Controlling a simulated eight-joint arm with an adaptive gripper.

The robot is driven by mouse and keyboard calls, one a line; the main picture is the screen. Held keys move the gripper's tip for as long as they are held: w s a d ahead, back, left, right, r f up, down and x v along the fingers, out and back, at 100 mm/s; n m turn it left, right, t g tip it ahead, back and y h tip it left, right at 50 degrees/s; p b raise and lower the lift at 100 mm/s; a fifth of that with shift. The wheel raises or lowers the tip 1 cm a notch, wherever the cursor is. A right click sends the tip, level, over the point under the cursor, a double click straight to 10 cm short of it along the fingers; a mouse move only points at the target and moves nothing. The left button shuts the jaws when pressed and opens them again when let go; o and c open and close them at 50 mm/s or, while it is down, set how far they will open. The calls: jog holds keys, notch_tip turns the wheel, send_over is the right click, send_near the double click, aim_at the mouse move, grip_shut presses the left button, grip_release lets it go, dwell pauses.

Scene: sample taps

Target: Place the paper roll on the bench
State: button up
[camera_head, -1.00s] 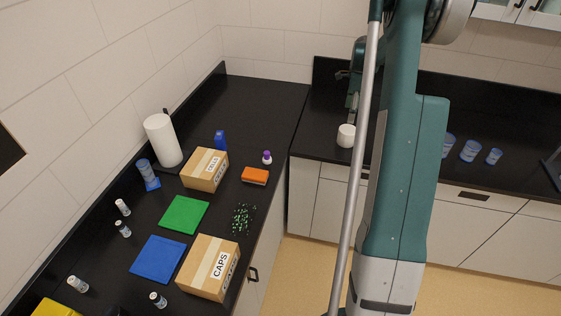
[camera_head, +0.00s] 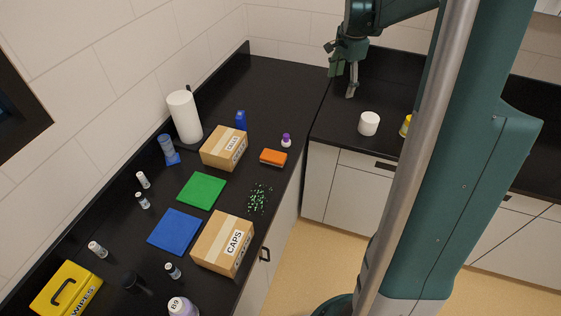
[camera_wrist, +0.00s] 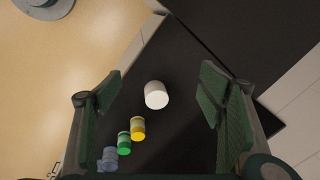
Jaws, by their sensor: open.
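A short white roll (camera_head: 369,124) stands on the black bench (camera_head: 345,125) at the right in the head view, near its front edge. It also shows in the wrist view (camera_wrist: 156,95), centred between and beyond my fingers. A tall white paper roll (camera_head: 184,117) stands upright at the back of the left bench. My gripper (camera_head: 343,82) is open and empty, up and left of the short white roll in the head view. In the wrist view my gripper (camera_wrist: 160,82) has its fingers wide apart, with nothing touching them.
A yellow cup (camera_wrist: 137,128), a green cup (camera_wrist: 124,143) and a blue cup (camera_wrist: 109,158) stand in a row beside the short roll. Boxes (camera_head: 223,147), an orange sponge (camera_head: 273,157), mats and vials crowd the left bench. Its far corner is clear.

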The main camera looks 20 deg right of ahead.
jog(key=s+a+r+n+t, duration=0.1)
jog(key=s+a+r+n, duration=0.25)
jog(key=a, duration=0.45)
jog(key=s+a+r+n+t, duration=0.1)
jog(key=s+a+r+n, duration=0.2)
jog(key=a, duration=0.5)
jog(key=s+a+r+n, duration=0.25)
jog(key=s+a, duration=0.25)
jog(key=a, duration=0.3)
jog(key=s+a+f+n+t, duration=0.1)
jog(key=s+a+f+n, duration=0.1)
jog(key=s+a+n, duration=0.3)
jog(key=s+a+f+n+t+y, duration=0.1)
jog(key=s+a+n, duration=0.4)
jog(key=s+a, duration=0.5)
notch_tip(320, 180, down, 3)
jog(key=s+t, duration=0.1)
jog(key=s, duration=0.1)
jog(key=shift+s+a+r+n, duration=0.2)
jog(key=shift+s+a+n, duration=0.05)
jog(key=shift+s+n, duration=0.05)
